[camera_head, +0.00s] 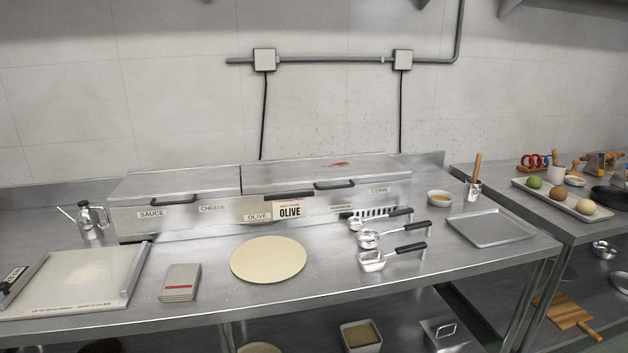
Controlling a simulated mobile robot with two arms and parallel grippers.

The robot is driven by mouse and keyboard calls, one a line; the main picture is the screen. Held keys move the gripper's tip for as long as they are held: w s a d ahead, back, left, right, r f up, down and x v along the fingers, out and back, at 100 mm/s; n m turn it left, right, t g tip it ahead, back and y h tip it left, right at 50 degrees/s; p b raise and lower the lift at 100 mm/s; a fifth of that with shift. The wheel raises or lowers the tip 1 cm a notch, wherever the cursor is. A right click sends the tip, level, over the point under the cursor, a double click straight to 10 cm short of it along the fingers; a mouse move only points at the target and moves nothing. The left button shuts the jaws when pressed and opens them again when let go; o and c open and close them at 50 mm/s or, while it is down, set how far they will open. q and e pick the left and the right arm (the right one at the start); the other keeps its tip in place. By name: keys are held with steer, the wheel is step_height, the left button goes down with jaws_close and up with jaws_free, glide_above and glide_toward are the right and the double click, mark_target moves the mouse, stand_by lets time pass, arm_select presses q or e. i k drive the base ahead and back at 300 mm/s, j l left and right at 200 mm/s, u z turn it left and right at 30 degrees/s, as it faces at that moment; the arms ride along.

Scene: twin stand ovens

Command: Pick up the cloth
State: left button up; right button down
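The cloth (180,282) looks like a small folded grey rectangle with a red stripe near its front edge. It lies flat on the steel counter, left of the round dough disc (268,259) and right of the floured board (78,278). Nothing covers it. Neither of my grippers shows in the head view.
Behind stands a lidded steel topping station (215,213). Ladles with black handles (375,240) and an empty metal tray (490,228) lie to the right. An oil can (92,217) stands at the back left. Bare counter surrounds the cloth.

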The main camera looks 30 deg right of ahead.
mark_target(179, 284)
steer(key=i+l+u, duration=0.15)
steer(key=l+u, duration=0.2)
steer(key=l, duration=0.25)
steer(key=l+u, duration=0.35)
steer(key=l, duration=0.2)
steer(key=l+u, duration=0.35)
steer(key=l, duration=0.3)
steer(key=i, duration=0.05)
